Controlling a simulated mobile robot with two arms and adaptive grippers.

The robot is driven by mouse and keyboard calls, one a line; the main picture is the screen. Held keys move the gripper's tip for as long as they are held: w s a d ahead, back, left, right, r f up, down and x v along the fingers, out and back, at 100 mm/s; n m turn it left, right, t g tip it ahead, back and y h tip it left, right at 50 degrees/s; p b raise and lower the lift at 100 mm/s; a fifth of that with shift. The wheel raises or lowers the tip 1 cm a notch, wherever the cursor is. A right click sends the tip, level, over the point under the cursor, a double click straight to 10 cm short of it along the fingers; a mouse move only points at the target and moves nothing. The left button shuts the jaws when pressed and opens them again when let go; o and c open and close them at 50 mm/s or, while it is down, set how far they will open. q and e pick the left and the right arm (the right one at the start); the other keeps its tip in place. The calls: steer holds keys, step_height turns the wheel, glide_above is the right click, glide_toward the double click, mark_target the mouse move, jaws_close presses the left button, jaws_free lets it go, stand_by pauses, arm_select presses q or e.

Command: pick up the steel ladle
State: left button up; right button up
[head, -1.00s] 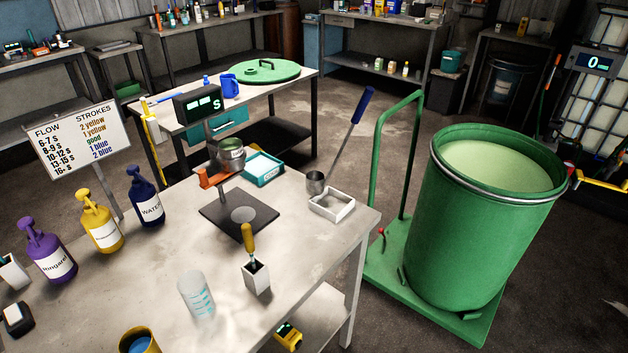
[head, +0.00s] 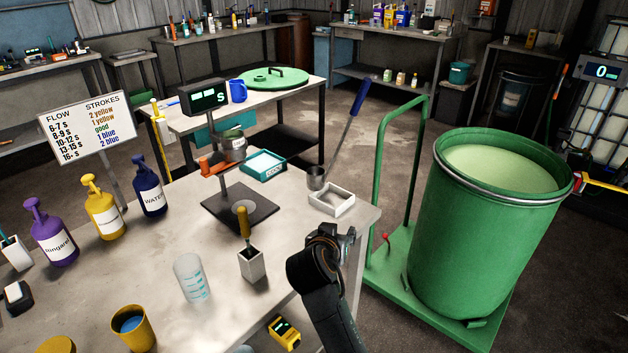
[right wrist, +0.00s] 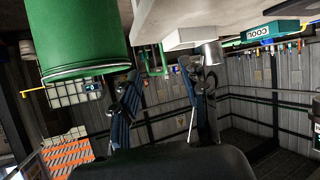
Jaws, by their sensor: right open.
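The steel ladle has a small grey cup (head: 317,177) beside the white tray near the table's far right corner. Its long handle (head: 345,135) leans up to the right and ends in a blue grip. My right gripper (head: 338,238) is over the table's right edge, nearer than the ladle and apart from it. In the right wrist view my right gripper (right wrist: 162,85) has its two fingers spread with nothing between them. A grey metal cup, apparently the ladle's (right wrist: 213,52), shows beyond the right finger there. My left gripper is not in view.
The white tray (head: 345,208) stands just in front of the ladle cup. A green drum (head: 475,250) on a green trolley (head: 385,278) is close on the right. A brush holder (head: 251,266) and clear beaker (head: 190,288) stand left of my gripper.

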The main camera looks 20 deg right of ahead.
steer(key=w+r+m+t+h, duration=0.1)
steer(key=w+r+m+h, duration=0.3)
steer(key=r, duration=0.6)
steer(key=m+h, duration=0.2)
steer(key=m, duration=0.1)
glide_toward(357, 103)
steer(key=p+x, duration=0.5)
steer(key=x, duration=0.5)
steer(key=shift+w+d+r, duration=0.15)
steer(key=shift+d, duration=0.2)
steer(key=shift+w+d, duration=0.15)
steer(key=shift+c, duration=0.9)
jaws_close()
